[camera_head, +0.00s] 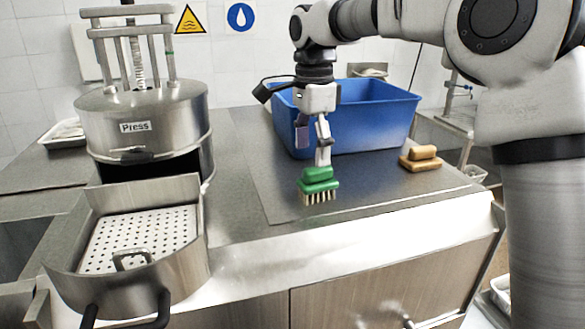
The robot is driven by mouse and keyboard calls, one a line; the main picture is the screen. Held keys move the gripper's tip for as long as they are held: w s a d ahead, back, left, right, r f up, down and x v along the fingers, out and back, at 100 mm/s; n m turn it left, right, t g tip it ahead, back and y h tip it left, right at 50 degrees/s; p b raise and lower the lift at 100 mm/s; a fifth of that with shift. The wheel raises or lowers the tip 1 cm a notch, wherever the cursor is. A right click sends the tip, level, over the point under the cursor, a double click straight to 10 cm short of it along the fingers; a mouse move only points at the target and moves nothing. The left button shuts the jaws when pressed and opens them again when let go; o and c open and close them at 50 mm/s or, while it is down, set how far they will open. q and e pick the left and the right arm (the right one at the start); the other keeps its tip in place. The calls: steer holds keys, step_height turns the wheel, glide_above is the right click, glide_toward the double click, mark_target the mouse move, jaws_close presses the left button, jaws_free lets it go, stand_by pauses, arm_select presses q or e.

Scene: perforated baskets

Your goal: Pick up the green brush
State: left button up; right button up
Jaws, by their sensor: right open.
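The green brush (318,186) stands on the grey mat on the counter with its pale bristles down. My right gripper (323,160) points down directly over the brush, with its fingertips at the top of the green handle. The jaws are open, seen side-on; I cannot tell whether a finger touches the handle. My left gripper is not in view.
A blue bin (375,118) stands right behind my right gripper. A brown brush (420,160) lies to the right on the mat. A steel press (150,125) and a perforated basket (135,235) stand at the left. The mat between the brushes is clear.

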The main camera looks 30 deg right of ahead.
mark_target(322, 170)
steer(key=s+f, duration=0.1)
steer(key=f+p, duration=0.1)
steer(key=s+f+p, duration=0.1)
steer(key=shift+s+d+f, duration=0.15)
steer(key=shift+s+d, duration=0.15)
steer(key=shift+s, duration=0.05)
steer(key=f, duration=0.2)
steer(key=w+f+p, duration=0.1)
steer(key=f, duration=0.1)
steer(key=shift+w, duration=0.4)
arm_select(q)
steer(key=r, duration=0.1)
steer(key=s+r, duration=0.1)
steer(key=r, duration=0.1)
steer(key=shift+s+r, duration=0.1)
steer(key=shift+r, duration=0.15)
arm_select(e)
steer(key=shift+s+r, duration=0.2)
steer(key=shift+s, duration=0.3)
steer(key=c, duration=1.3)
